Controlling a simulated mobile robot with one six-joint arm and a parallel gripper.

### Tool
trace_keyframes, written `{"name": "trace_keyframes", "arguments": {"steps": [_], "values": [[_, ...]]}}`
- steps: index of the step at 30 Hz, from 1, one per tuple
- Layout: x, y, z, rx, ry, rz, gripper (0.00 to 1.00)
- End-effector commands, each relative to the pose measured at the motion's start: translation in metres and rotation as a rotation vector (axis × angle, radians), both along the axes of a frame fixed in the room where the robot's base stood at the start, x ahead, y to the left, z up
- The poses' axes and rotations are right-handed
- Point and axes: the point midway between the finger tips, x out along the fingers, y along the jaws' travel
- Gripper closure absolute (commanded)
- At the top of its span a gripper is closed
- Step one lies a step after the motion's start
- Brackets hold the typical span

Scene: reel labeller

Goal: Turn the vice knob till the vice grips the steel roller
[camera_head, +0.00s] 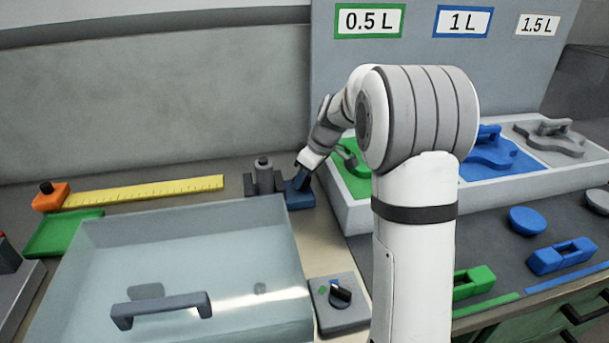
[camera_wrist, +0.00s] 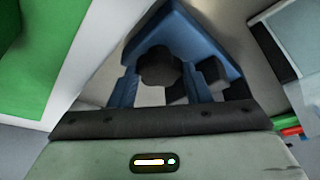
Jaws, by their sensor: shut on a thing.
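The blue vice (camera_head: 301,198) stands on the bench behind the clear-lidded box. The steel roller (camera_head: 264,174) stands upright by its dark jaw, to the left of the blue body. I cannot tell whether the jaws touch the roller. My gripper (camera_head: 301,178) is down at the right side of the vice. In the wrist view, the dark lobed vice knob (camera_wrist: 160,66) sits between the blue fingers of my gripper (camera_wrist: 160,80), which is shut on it. The blue vice body (camera_wrist: 187,33) shows behind the knob. The knob is hidden in the head view.
A clear-lidded box (camera_head: 190,255) with a grey handle fills the front left. A yellow ruler (camera_head: 145,190) lies behind it. A dial switch box (camera_head: 340,303) is at its right.

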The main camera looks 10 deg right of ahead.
Motion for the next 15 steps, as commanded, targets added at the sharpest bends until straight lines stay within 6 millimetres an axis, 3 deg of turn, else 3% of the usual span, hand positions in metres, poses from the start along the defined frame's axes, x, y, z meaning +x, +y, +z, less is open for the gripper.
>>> {"name": "trace_keyframes", "arguments": {"steps": [4,11,15], "values": [[0.001,0.000,0.001,0.000,-0.003,0.000,0.47],[0.000,0.000,0.002,0.000,-0.002,0.001,0.47],[-0.003,-0.004,0.014,-0.001,-0.004,0.000,0.47]]}}
